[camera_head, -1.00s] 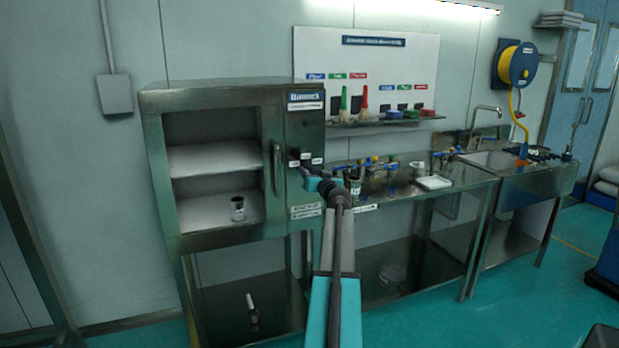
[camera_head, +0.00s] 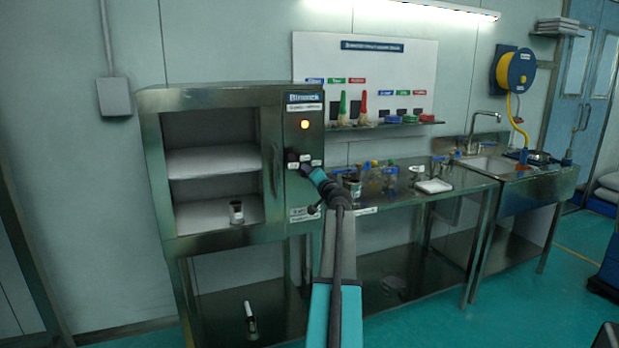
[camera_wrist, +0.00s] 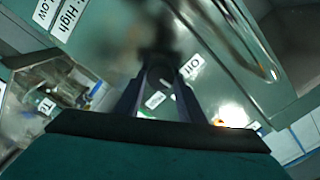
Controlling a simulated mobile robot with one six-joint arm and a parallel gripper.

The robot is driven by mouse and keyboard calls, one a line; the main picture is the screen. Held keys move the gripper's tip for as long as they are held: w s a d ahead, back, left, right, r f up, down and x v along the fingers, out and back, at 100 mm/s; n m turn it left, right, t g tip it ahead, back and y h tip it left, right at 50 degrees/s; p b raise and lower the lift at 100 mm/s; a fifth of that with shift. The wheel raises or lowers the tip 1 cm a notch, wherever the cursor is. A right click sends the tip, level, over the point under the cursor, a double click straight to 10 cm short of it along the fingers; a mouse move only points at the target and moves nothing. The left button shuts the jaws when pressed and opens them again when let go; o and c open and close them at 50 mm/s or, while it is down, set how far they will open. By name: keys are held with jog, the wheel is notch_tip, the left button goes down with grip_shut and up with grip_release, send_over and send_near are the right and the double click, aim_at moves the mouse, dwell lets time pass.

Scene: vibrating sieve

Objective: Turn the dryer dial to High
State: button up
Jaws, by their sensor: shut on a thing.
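The steel dryer cabinet (camera_head: 190,95) stands at left with its open compartment facing me. Its control panel (camera_head: 305,108) is on the right side and carries an amber lamp (camera_head: 304,125), which is lit. My gripper (camera_head: 303,167) is at the panel, shut on the dark dial (camera_head: 291,156). In the wrist view, the fingers (camera_wrist: 160,75) close around the blurred dial (camera_wrist: 158,38). The dial's pointer is too blurred to read.
The door handle (camera_head: 277,170) stands just left of the panel. A small jar (camera_head: 237,212) is on the dryer's lower shelf. A steel bench (camera_head: 400,198) with bottles and a white tray (camera_head: 434,186) extends right to a sink. Open floor lies in front.

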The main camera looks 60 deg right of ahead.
jog(key=m+p, duration=0.4)
jog(key=m, duration=0.9)
jog(key=shift+w+f, duration=0.1)
dwell(0.4)
jog(key=o, duration=1)
jog(key=shift+f, duration=0.1)
jog(key=shift+b+v, duration=0.55)
jog(key=shift+v, duration=6.4)
